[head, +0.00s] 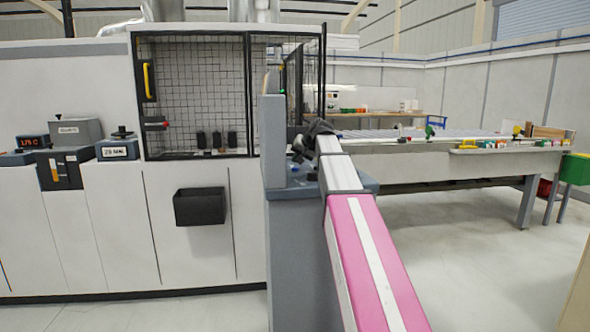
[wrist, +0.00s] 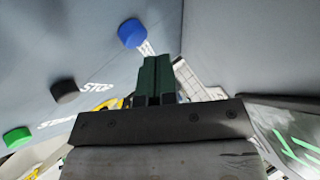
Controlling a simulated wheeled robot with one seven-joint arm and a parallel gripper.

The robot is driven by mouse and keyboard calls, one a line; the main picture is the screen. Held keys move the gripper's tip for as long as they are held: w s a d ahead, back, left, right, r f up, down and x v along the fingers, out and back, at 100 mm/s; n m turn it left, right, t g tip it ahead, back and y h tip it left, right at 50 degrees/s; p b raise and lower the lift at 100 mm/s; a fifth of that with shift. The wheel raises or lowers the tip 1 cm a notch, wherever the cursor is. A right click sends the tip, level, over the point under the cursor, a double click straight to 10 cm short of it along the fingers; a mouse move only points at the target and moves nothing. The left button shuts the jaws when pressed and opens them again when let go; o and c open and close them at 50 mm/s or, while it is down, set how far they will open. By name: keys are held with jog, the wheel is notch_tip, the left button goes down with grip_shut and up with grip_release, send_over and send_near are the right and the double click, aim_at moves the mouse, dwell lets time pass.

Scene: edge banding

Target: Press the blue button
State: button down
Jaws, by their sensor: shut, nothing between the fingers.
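The blue button (wrist: 131,32) stands out from a grey panel in the upper middle of the wrist view. My gripper (wrist: 158,62) is shut and empty. Its dark green fingertips show just below and right of the blue button, and I cannot tell how large the gap in depth is. A black button (wrist: 65,91) beside the word STOP and a green button (wrist: 17,138) lie farther left on the same panel. In the head view my gripper (head: 312,132) is at the grey pedestal (head: 295,250), partly hidden by my arm; the buttons are not clear there.
In the wrist view a dark screen with green marks (wrist: 295,145) is at the lower right. In the head view a white machine (head: 190,220) with a black bin (head: 200,206) stands left, and a long table (head: 440,165) stands right. The floor (head: 480,260) there is clear.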

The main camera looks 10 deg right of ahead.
jog(key=shift+f, duration=0.4)
jog(key=shift+f, duration=0.45)
dwell(0.8)
jog(key=shift+r, duration=0.9)
jog(key=shift+r, duration=0.1)
jog(key=shift+r, duration=2.4)
